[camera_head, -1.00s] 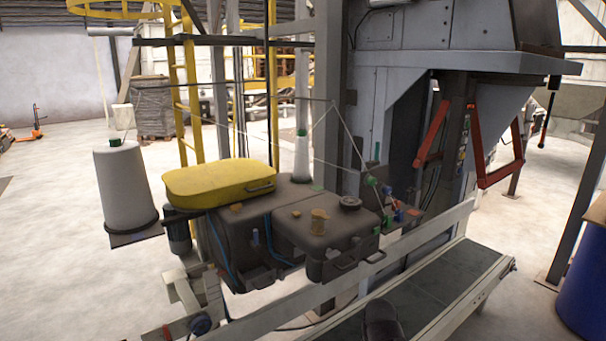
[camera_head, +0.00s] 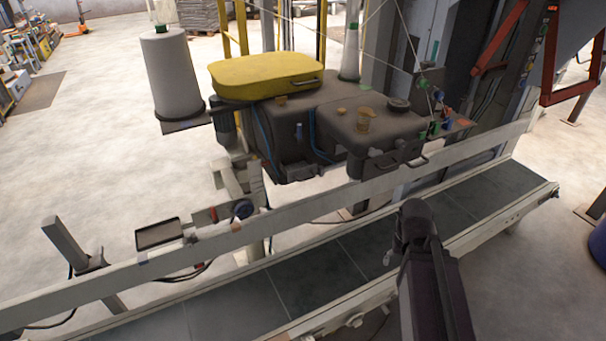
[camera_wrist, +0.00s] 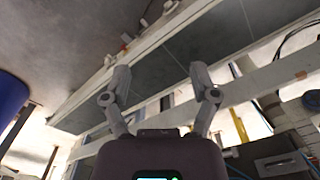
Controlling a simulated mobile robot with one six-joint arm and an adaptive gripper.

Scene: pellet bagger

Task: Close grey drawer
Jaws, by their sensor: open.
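A dark grey box-like unit (camera_head: 370,140) with a handle on its lower front hangs over the conveyor's far rail in the head view. It may be the grey drawer, but I cannot tell for sure, nor whether it stands open. A dark grey part with a handle (camera_wrist: 285,160) also shows at the lower right of the wrist view. My gripper (camera_wrist: 158,88) has its two fingers spread wide with nothing between them. It touches nothing that I can see. In the head view my arm rises at lower right, nearer than the machine; its fingers cannot be made out there.
A conveyor belt (camera_head: 292,284) with pale side rails runs between my arm and the machine. A yellow cover (camera_head: 265,75) sits on the machine beside a white thread cone (camera_head: 172,75). A red frame (camera_head: 545,60) stands at right. Open floor lies at left.

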